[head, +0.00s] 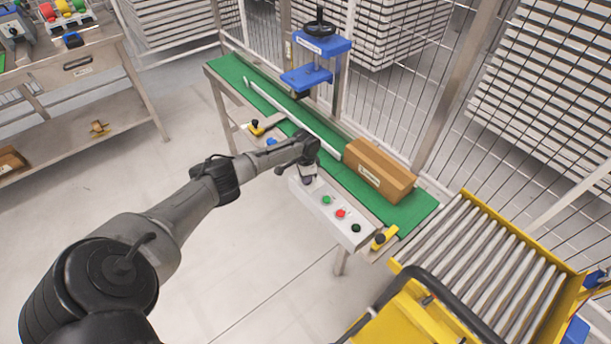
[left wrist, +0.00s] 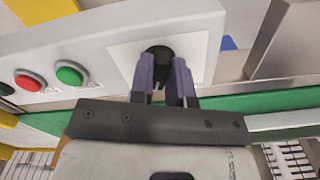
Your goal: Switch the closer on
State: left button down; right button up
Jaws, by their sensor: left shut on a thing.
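The closer (head: 325,46) is a blue press with a black handwheel, standing over the green belt (head: 235,75). Its white control box (head: 318,207) is fixed at the front of the belt, with a green button (head: 326,199), a red button (head: 340,213) and a dark button (head: 356,228). My left gripper (head: 308,178) is at the box's left end in the head view. In the left wrist view its purple fingers (left wrist: 165,80) are shut on a black knob (left wrist: 158,55) on a pale plate. The fingers hide part of the knob, so its setting cannot be told. My right gripper is not in view.
A brown carton (head: 380,170) lies on the belt behind the box. A roller conveyor (head: 490,270) with yellow sides stands at the right. Mesh fencing runs behind the belt. A workbench (head: 75,75) is at the left, with open floor between.

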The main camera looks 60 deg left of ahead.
pick_arm(q)
jog(key=shift+m, duration=0.3)
jog(key=c, duration=1.1)
grip_release()
jog(key=shift+r, duration=0.3)
notch_tip(320, 180, up, 13)
jog(key=p, duration=0.4)
jog(key=shift+r, duration=0.15)
